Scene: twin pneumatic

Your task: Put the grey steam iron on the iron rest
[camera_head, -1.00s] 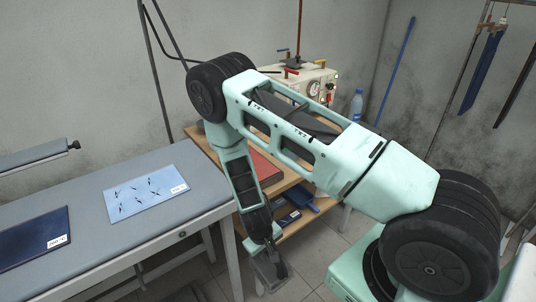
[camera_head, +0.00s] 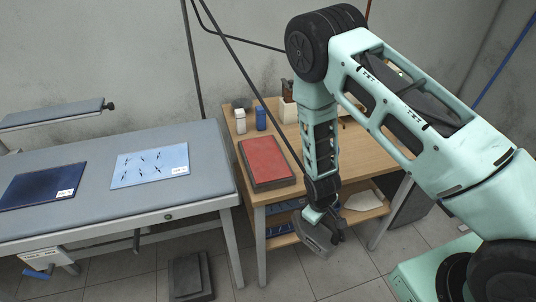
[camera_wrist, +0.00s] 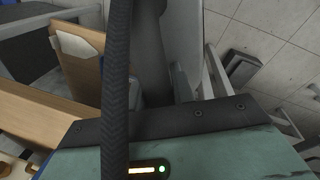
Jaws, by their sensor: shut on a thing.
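My gripper (camera_head: 329,214) hangs low in front of the wooden bench, below its top. It is shut on a grey object, which looks like the grey steam iron (camera_head: 313,241), held tilted over the floor. In the wrist view the dark grey body (camera_wrist: 152,50) shows partly behind a black hose-like band; most of its shape is hidden. A red pad on a dark base, apparently the iron rest (camera_head: 267,160), lies on the bench top at left. My gripper is to the right of it, lower and apart from it. Nothing stands on the red pad.
The wooden bench (camera_head: 330,160) has bottles (camera_head: 260,118) at the back and a lower shelf with items. A grey padded table (camera_head: 95,215) with blue sheets stands at left. A dark stacked object (camera_head: 190,275) is on the floor. Tiled floor is free in front of the bench.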

